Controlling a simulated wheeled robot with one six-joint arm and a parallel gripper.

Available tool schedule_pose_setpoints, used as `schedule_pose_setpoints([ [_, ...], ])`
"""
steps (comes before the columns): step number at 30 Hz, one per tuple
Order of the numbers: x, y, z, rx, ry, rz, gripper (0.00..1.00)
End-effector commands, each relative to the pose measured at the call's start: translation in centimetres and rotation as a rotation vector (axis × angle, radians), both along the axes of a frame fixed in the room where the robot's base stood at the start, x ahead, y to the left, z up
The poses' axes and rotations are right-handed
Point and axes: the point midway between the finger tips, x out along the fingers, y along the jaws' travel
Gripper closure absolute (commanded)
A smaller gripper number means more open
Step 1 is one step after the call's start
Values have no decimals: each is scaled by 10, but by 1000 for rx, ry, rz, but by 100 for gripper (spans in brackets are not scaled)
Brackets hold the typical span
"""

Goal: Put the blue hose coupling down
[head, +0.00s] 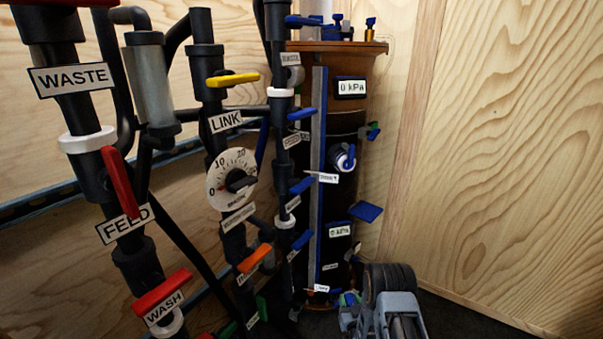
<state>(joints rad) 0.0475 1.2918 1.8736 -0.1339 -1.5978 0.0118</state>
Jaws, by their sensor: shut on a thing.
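My gripper (349,312) is low at the bottom of the head view, right of centre, near the foot of the brown filter column. It is shut on a small blue piece, which I take to be the blue hose coupling (350,299). Only a little blue shows there, beside a bit of green. My grey and black wrist hides much of this spot. I cannot tell whether the coupling touches the floor or the column.
The filter column (345,125) stands behind, with blue valves and a blue-ringed fitting (343,157) on its side. Black pipes with WASTE, FEED and WASH labels and red handles (120,182) fill the left. A plywood wall (500,150) closes the right.

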Motion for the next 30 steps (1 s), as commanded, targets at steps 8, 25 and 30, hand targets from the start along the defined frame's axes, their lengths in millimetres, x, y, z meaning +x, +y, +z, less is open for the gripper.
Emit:
schedule_pose_setpoints([
  [8,-40,3,87,-13,-2,-76,94],
  [25,-47,2,219,-15,2,-86,94],
  [30,-47,2,256,-15,2,-86,94],
])
